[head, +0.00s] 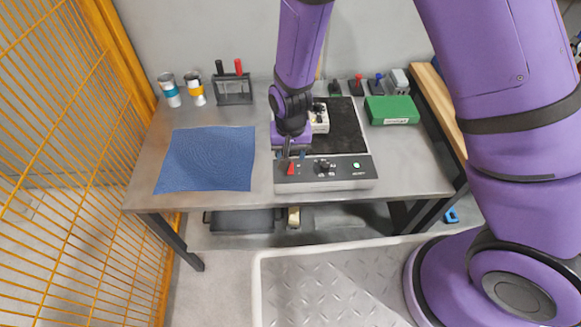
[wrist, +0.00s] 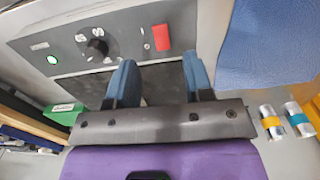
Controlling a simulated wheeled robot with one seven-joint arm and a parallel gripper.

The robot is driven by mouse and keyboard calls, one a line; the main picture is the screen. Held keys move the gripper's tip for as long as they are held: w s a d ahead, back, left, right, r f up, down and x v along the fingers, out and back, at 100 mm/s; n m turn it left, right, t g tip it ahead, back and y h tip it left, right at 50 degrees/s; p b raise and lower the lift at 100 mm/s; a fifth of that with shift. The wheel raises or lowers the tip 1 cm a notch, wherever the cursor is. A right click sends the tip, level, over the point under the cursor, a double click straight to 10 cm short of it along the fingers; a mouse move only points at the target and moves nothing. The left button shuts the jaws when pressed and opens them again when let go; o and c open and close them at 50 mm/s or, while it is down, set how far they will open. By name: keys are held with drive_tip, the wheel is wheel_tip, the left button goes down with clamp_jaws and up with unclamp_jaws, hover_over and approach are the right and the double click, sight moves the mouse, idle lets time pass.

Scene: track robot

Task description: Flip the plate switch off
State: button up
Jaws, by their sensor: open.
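The plate (head: 349,130) is a grey unit with a dark top and a sloping front panel (head: 340,181). Its red switch (head: 291,168) is at the left end of the panel; in the wrist view the red switch (wrist: 161,37) shows clearly. A dark knob (head: 324,166) is mid-panel, and a lit green lamp (head: 356,165) is at the right end. My gripper (head: 291,152) points down just behind the switch. In the wrist view the two blue fingers of my gripper (wrist: 160,76) are apart with nothing between them. They appear clear of the switch.
A blue mat (head: 208,158) lies left of the plate. Two cans (head: 169,90) and a tool holder (head: 233,90) stand behind it. A green box (head: 391,110) is at the back right. An off-white object (head: 320,117) stands behind my gripper. A yellow mesh fence (head: 70,150) borders the left.

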sight(291, 172)
drive_tip(key=shift+f, duration=3.45)
